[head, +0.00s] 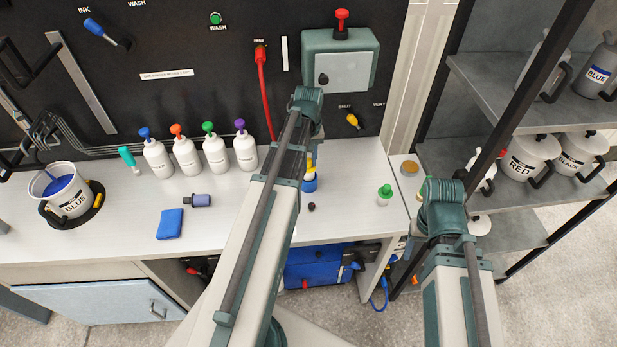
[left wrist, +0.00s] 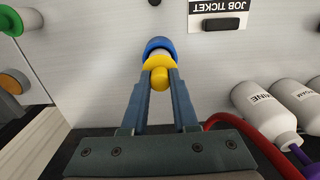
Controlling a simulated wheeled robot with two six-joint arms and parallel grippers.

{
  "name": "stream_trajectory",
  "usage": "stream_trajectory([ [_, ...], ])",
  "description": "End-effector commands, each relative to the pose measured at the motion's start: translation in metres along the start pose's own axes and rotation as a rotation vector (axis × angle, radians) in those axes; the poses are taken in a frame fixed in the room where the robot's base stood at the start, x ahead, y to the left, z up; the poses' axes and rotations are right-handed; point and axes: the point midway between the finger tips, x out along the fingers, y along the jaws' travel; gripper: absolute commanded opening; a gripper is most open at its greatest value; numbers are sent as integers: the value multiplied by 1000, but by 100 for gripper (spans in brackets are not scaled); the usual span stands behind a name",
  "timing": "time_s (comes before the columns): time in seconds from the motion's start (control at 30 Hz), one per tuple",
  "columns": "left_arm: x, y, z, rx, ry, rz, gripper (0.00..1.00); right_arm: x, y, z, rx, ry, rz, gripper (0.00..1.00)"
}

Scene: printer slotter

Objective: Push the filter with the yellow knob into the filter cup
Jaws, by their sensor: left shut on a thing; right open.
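The filter with the yellow knob (left wrist: 160,77) is between the fingertips of my left gripper (left wrist: 159,82), which is shut on the knob. Its wider yellow part lies over the blue filter cup (left wrist: 159,43), with a pale band showing between them. I cannot tell how deep the filter sits in the cup. In the head view the blue cup (head: 309,185) stands on the white bench, with a bit of yellow above it; my left arm hides much of this. My right arm shows at the right, but its gripper's fingers are hidden.
Several white bottles with coloured caps (head: 215,154) stand along the back of the bench. A blue sponge (head: 170,224) and a dark bottle (head: 198,200) lie left. A small green-topped bottle (head: 384,195) stands right. A shelf rack (head: 480,75) is beyond. Bench around the cup is mostly clear.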

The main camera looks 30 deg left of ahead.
Motion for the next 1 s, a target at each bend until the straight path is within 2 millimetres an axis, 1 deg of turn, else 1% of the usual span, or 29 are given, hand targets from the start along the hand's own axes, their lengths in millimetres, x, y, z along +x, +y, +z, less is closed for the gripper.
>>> stream_trajectory([
  [1.0, 26, 0, 0, 0, 0, 0, 0, 25, -2, -2, 0, 0, 0, 62],
])
